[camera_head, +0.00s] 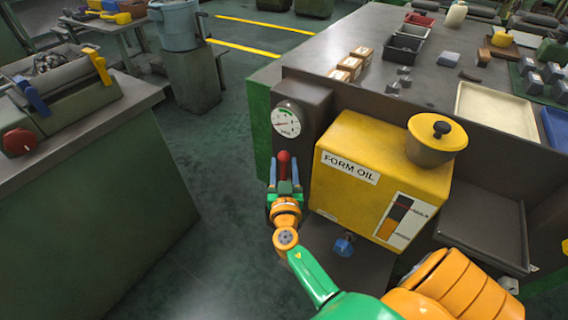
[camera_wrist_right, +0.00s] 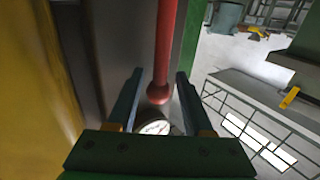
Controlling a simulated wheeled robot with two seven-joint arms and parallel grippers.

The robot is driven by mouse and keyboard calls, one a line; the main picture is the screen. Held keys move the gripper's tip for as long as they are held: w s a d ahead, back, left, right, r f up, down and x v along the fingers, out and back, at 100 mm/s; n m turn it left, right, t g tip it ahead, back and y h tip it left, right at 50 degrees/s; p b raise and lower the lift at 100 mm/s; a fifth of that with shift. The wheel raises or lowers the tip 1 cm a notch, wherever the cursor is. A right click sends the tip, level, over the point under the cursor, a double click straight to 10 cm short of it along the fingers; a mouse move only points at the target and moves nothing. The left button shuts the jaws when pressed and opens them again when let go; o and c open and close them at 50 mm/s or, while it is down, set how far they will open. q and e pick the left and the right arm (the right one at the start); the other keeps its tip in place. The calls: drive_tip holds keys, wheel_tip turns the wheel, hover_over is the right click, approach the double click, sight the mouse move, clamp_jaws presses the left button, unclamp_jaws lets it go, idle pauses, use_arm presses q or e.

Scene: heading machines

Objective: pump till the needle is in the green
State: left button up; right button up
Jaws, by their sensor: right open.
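The pump handle is a red lever with a round knob (camera_head: 284,157), standing beside the yellow FORM OIL tank (camera_head: 357,170). In the right wrist view the red rod (camera_wrist_right: 165,45) ends in its knob between my fingers. My right gripper (camera_head: 285,182) is open, with one finger on each side of the lever; whether either touches is unclear. The round white gauge (camera_head: 286,119) is on the dark panel above the lever. Its needle seems to point left, but its place against the green is too small to read. My left gripper is out of view.
A black-knobbed cap (camera_head: 436,140) tops the tank, and a blue valve knob (camera_head: 344,246) sits below it. The grey bench (camera_head: 330,40) behind holds boxes and trays. Another machine (camera_head: 60,95) stands at left. The green floor between is clear.

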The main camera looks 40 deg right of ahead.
clamp_jaws()
idle(1.4)
